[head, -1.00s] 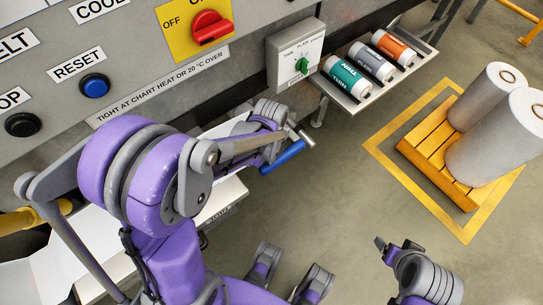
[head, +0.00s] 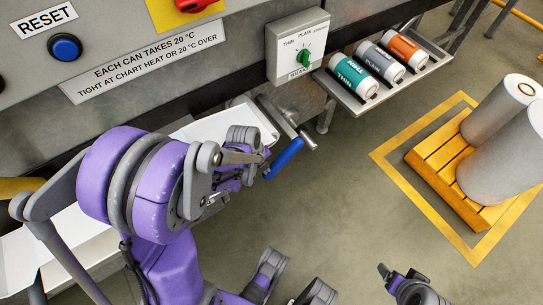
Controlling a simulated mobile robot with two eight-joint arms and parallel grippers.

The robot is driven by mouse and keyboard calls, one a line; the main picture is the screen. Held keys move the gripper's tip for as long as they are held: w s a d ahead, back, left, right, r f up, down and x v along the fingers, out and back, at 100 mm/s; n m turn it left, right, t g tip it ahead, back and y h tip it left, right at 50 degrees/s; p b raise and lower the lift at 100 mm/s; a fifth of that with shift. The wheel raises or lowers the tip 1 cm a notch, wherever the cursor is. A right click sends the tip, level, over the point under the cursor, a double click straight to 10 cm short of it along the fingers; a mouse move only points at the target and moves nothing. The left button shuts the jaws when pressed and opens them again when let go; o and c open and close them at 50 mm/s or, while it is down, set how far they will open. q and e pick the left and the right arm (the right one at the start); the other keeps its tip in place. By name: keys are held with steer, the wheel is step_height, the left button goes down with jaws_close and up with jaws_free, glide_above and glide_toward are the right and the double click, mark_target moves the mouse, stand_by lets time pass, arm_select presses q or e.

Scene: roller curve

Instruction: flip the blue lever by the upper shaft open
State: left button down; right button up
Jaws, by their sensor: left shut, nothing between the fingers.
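The blue lever (head: 284,158) sticks out from a metal shaft end (head: 307,141) on the machine's side, below the dial box. Its blue grip slants down to the left. My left gripper (head: 262,158) is just left of the lever. Its fingertips are partly hidden by its own arm, and I cannot tell whether they touch the grip. It is shut with nothing in it. My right gripper (head: 384,271) shows at the bottom right, over bare floor and far from the lever; its finger opening is not clear.
A dial box (head: 298,48) with a green knob hangs above the lever. A shelf (head: 392,87) holds teal, grey and orange rolls. A pallet (head: 452,190) with two large rolls stands at right inside a yellow floor outline. A blue reset button (head: 65,47) is at upper left.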

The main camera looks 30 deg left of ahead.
arm_select(q)
steer(key=shift+w+f, duration=0.2)
steer(key=shift+f, duration=0.4)
